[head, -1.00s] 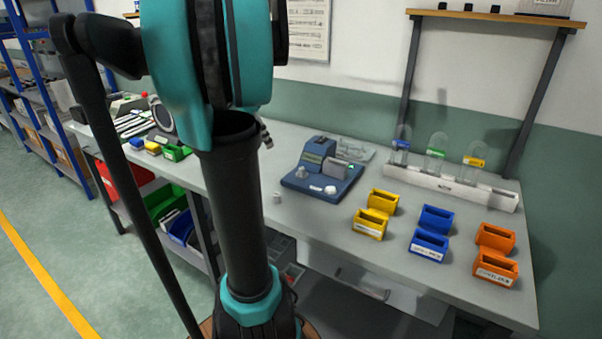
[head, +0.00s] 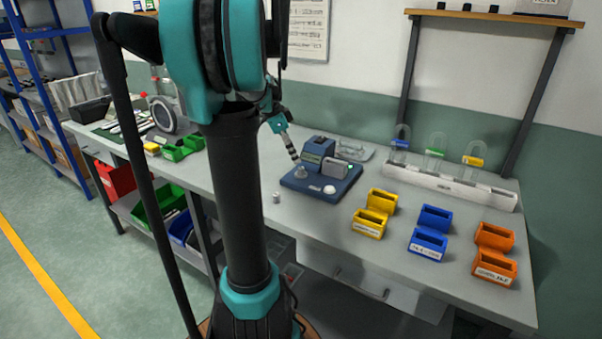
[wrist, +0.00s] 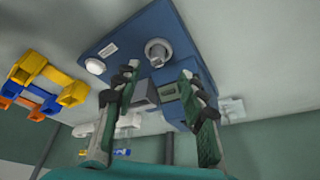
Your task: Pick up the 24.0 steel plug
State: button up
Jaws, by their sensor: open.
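A small grey metal cylinder (head: 277,197) stands on the bench just left of the blue device (head: 325,187). Another grey round metal piece (head: 300,172) sits on the device's left part; it also shows in the wrist view (wrist: 157,50). No size mark is readable, so I cannot tell which is the 24.0 steel plug. My gripper (wrist: 159,75) is open and empty, its two fingers spread below the round piece in the wrist view. In the head view my gripper (head: 293,150) is above the device's left side, near that piece. The cylinder on the bench is not visible in the wrist view.
The device has a raised blue block, a grey block and a white knob (head: 329,189). Yellow (head: 369,224), blue (head: 428,243) and orange (head: 494,267) bins stand to the right. A white rack (head: 450,188) with clear tubes stands behind. The bench in front of the device is mostly clear.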

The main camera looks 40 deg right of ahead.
aim_at(300, 168)
jog(key=shift+x, duration=2.75)
jog(key=shift+s+a, duration=0.15)
grip_shut()
